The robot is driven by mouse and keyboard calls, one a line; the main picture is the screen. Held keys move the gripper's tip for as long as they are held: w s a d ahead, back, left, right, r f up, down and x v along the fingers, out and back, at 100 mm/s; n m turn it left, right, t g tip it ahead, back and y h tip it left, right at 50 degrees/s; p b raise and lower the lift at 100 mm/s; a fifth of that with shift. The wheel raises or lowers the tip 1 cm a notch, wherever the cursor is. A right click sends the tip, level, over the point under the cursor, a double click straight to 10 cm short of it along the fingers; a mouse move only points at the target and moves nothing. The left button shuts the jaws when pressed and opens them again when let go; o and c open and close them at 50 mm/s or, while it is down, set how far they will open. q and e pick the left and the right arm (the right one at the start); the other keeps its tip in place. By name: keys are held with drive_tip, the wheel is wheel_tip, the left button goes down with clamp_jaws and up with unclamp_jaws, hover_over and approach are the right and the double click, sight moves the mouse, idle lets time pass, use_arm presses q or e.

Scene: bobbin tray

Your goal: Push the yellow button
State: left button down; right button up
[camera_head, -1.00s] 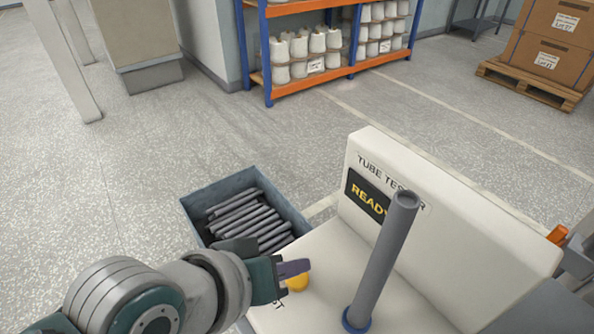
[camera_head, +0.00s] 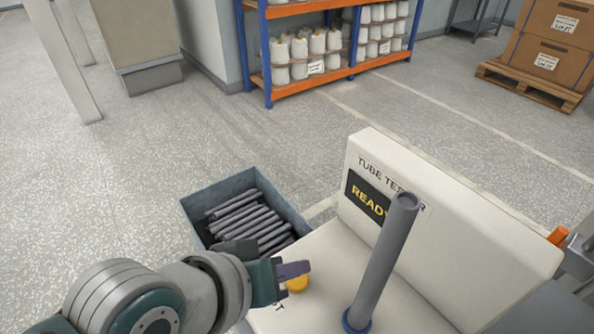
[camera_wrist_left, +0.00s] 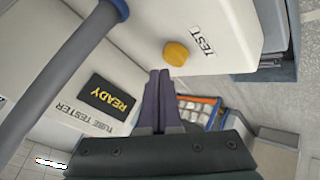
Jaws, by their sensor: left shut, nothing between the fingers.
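The yellow button (camera_head: 298,285) sits on the flat white top of the tube tester (camera_head: 440,205), partly hidden behind my left gripper in the head view. My left gripper (camera_head: 308,267) is shut and empty, with its fingertips beside and seemingly above the button. In the left wrist view the button (camera_wrist_left: 176,53) shows whole, just beyond the tips of the shut fingers (camera_wrist_left: 158,72), next to the TEST label (camera_wrist_left: 208,38). I cannot tell whether the fingertips touch it. The tester's display (camera_head: 367,198) reads READY.
A grey tube (camera_head: 384,262) stands upright in a blue ring (camera_head: 356,322) on the tester, right of my gripper. A grey bin (camera_head: 198,221) of several dark tubes is beside the tester. A shelf (camera_head: 268,80) of white bobbins stands far back.

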sight(293, 285)
use_arm(q)
drive_tip(key=shift+f, duration=0.4)
drive_tip(key=shift+f+b, duration=0.55)
drive_tip(key=shift+b, duration=0.05)
idle(0.5)
drive_tip(key=shift+r, duration=0.1)
drive_tip(key=shift+r+p, duration=0.85)
drive_tip(key=shift+p, duration=0.15)
drive_tip(key=shift+r, duration=0.1)
wheel_tip(293, 285, up, 5)
drive_tip(key=p, duration=0.5)
idle(0.5)
